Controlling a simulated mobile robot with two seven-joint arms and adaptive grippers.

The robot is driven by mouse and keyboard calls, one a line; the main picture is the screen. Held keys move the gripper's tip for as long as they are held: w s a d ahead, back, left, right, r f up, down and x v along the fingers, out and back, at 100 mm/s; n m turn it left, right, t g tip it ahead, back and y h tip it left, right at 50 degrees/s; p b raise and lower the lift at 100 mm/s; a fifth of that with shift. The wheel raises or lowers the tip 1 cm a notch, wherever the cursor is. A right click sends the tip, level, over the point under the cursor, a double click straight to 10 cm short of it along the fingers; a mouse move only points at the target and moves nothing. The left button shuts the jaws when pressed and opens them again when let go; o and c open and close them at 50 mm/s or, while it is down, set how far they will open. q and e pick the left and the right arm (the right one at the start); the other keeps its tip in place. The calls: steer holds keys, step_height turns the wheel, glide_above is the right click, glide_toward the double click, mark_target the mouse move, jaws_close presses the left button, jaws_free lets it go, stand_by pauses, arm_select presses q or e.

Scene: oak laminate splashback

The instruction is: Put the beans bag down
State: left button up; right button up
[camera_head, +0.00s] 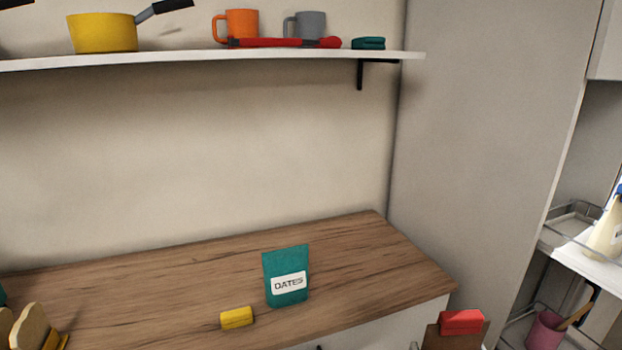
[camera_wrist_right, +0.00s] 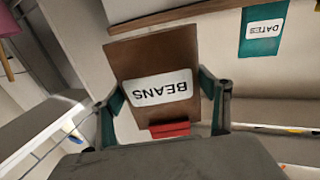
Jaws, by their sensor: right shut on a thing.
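The beans bag (camera_wrist_right: 148,58) is brown with a white BEANS label and a red clip. In the right wrist view it lies between the two fingers of my right gripper (camera_wrist_right: 163,97), which is shut on it. In the head view the bag's brown top (camera_head: 440,338) and red clip (camera_head: 461,321) show at the bottom right, in front of the counter's right end. The rest of the bag is cut off below. My left gripper is not in view.
A teal DATES bag (camera_head: 287,275) stands on the wooden counter (camera_head: 170,275), with a yellow clip (camera_head: 237,317) beside it. Tan rounded pieces (camera_head: 32,328) are at the left. The counter's right end is clear. A wire rack (camera_head: 570,222) is at the far right.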

steer(key=shift+w+r, duration=0.1)
steer(key=w+a+r+n+g+y, duration=0.1)
steer(key=w+a+r+n+y, duration=0.25)
steer(key=w, duration=0.55)
steer(key=w+a+r+n+y, duration=0.1)
steer(key=w+a+r+y, duration=0.25)
steer(key=w+a, duration=0.45)
steer(key=w+d+r, duration=0.9)
steer(key=w+r, duration=0.3)
steer(key=w, duration=0.3)
steer(key=shift+d+r+h, duration=0.2)
steer(key=shift+r+h, duration=0.05)
steer(key=shift+h, duration=0.15)
steer(key=shift+f+m, duration=0.1)
steer(key=shift+m, duration=0.15)
